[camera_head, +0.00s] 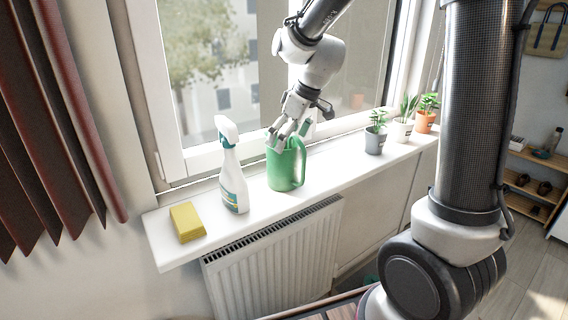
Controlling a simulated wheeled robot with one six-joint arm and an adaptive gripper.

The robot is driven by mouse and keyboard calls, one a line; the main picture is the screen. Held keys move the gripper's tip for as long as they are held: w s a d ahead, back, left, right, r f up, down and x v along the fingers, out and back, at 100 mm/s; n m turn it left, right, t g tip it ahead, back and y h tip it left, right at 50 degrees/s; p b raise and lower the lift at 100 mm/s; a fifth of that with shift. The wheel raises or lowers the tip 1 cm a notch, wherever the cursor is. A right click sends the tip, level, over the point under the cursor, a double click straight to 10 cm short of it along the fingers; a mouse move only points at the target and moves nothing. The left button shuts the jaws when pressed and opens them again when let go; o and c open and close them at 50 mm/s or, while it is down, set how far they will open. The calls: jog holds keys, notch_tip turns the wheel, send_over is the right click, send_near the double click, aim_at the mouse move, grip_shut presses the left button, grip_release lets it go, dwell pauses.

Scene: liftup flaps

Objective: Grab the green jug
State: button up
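The green jug (283,172) stands upright on the white windowsill (330,170), with its handle on the right side. My gripper (286,143) points down at the top of the jug from the window side. Its fingers overlap the jug's rim in the camera_head view. The fingers look spread apart, but I cannot tell whether they touch the rim or reach inside the jug.
A white spray bottle (231,175) stands just left of the jug, and a yellow sponge (187,222) lies farther left. Potted plants stand to the right, the nearest in a grey pot (375,141). The window is behind, and a radiator (275,258) is below the sill.

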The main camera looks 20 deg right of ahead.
jog(key=shift+x, duration=1.1)
jog(key=shift+c, duration=0.2)
jog(key=c, duration=1.7)
jog(key=shift+c, duration=0.7)
jog(key=shift+r, duration=0.15)
